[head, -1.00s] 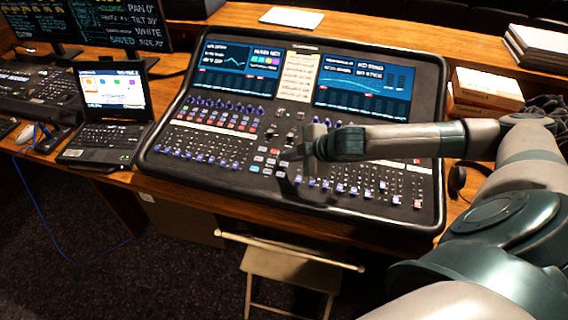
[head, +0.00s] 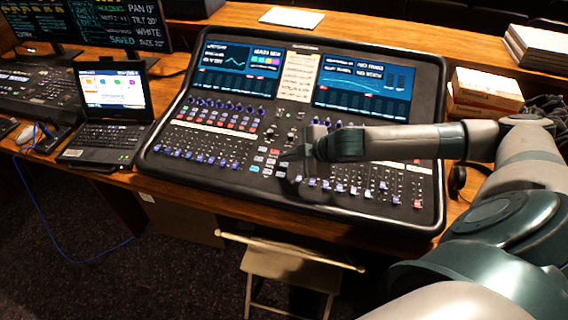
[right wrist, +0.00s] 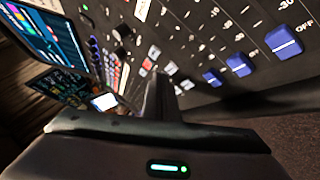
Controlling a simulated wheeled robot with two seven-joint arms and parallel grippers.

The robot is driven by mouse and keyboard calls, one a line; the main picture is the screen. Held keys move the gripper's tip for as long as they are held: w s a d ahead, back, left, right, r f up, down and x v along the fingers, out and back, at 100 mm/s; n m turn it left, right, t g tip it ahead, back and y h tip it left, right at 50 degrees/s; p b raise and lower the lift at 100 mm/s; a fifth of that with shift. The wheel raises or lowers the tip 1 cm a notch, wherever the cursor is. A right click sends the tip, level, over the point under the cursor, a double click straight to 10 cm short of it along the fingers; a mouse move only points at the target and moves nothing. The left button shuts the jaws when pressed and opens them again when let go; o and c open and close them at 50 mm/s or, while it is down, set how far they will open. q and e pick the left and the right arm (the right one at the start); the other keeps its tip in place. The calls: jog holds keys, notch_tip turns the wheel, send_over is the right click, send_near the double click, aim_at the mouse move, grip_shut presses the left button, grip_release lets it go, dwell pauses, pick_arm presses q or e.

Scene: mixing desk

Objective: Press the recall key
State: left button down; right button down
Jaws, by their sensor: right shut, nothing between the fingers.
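The mixing desk (head: 300,212) is a wide black console with two blue screens, rows of faders and a small block of coloured keys (head: 262,160) near its middle. The key labels are too small to read, so I cannot tell which is the recall key. My right gripper (head: 293,164) is shut and empty, just right of this key block and low over the desk. In the right wrist view, its dark fingers (right wrist: 160,98) point at the panel beside red and white keys (right wrist: 148,66). I cannot tell whether they touch a key. My left gripper is out of view.
A laptop (head: 105,110) and another control desk (head: 35,90) stand to the left. A folding chair (head: 290,265) stands in front. Blue faders (right wrist: 284,42) rise close to the gripper.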

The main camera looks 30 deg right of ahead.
jog(key=shift+f, duration=0.6)
dwell(1.0)
jog(key=shift+r+p, duration=0.75)
jog(key=shift+p, duration=0.2)
jog(key=shift+r, duration=0.1)
jog(key=r+p, duration=0.4)
jog(key=p, duration=0.1)
jog(key=shift+s+a+r, duration=0.2)
jog(key=shift+a+r, duration=0.05)
jog(key=shift+r, duration=0.15)
dwell(0.6)
